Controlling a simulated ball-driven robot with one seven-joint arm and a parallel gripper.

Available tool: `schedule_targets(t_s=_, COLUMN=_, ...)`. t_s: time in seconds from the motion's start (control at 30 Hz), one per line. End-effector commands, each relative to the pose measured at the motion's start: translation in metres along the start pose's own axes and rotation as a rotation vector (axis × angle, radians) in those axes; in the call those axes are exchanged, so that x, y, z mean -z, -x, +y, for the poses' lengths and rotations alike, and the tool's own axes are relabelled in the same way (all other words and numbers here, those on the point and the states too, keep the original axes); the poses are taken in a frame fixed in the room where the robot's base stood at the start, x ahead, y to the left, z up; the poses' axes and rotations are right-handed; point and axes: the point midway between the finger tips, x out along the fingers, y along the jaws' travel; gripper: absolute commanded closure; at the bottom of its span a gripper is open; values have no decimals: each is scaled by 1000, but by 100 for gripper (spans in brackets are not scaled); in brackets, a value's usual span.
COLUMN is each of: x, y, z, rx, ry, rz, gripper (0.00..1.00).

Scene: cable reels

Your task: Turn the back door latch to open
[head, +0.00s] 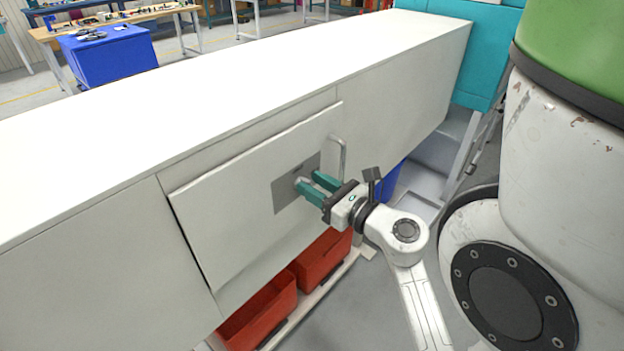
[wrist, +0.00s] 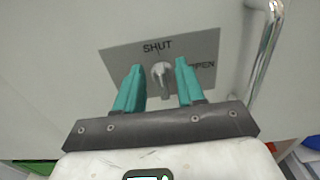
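The white back door (head: 240,205) is on the side of a long white cabinet, with a dark gap along its left edge. A grey plate (head: 284,196) on it carries the latch; in the wrist view the plate (wrist: 118,57) reads SHUT at the top and OPEN at the right, partly covered by a finger. The small silver latch (wrist: 161,74) sits mid-plate, with a short lever toward the lower side of the picture. My gripper (head: 310,183) is open, its teal fingers either side of the latch, with visible gaps.
A metal bar handle (head: 343,160) stands out from the door just right of the plate; it is also in the wrist view (wrist: 263,50). Red bins (head: 262,312) sit below the door. The cabinet top (head: 200,90) is bare. Workbenches stand far behind.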

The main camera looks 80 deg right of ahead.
Motion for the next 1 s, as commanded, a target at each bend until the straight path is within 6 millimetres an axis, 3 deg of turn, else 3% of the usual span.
schedule_targets(t_s=0.43, x=0, y=-11, z=0, rx=0, ry=0, rz=0, gripper=62)
schedule_targets(t_s=0.83, x=0, y=-11, z=0, rx=-1, ry=0, rz=0, gripper=100)
schedule_targets(t_s=1.0, x=0, y=-11, z=0, rx=-1, ry=-5, rz=0, gripper=100)
